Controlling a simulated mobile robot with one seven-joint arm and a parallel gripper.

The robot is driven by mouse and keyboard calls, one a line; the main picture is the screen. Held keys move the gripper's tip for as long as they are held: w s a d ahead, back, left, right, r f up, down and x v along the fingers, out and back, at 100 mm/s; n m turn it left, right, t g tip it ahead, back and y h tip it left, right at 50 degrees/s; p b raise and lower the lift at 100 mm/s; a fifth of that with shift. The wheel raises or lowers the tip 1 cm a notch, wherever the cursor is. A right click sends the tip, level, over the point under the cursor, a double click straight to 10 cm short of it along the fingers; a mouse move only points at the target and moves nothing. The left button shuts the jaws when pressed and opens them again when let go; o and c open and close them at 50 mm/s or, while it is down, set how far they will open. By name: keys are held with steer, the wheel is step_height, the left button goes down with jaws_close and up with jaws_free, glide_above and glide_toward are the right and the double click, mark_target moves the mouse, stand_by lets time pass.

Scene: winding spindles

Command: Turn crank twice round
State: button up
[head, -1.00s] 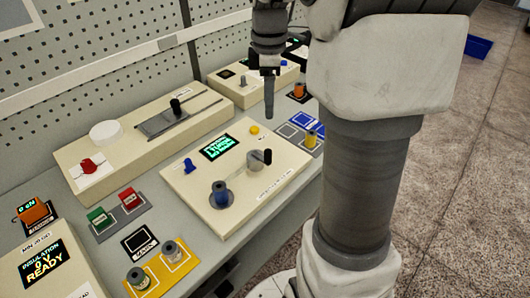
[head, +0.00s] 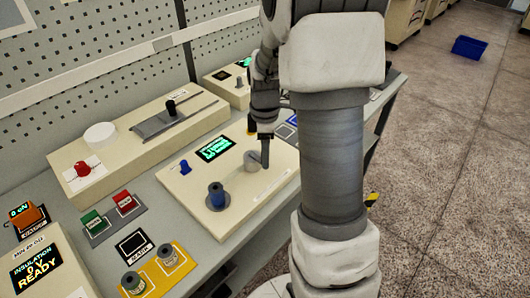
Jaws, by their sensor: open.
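The crank (head: 251,159) is a grey round hub on the right part of the cream winding panel (head: 228,220). Its upright black handle is hidden, or nearly so, behind my gripper. My gripper (head: 264,158) points down at the handle's place, its fingers seen edge-on; the gap between them does not show. I cannot tell whether the fingers touch the handle. A blue spool (head: 216,194) stands upright on a dark round base on the same panel. A lit display with green text (head: 215,148) and a blue switch (head: 184,167) are behind it.
A yellow tray with two spools (head: 151,271) is at the front. Green (head: 93,222) and red (head: 124,202) blocks lie left of the panel. A long cream box with a slider and red knob (head: 140,145) stands behind. My arm blocks the bench's right part.

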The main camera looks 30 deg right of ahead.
steer(key=shift+f, duration=0.1)
jaws_close()
steer(key=shift+a+m, duration=0.15)
steer(key=shift+m, duration=0.15)
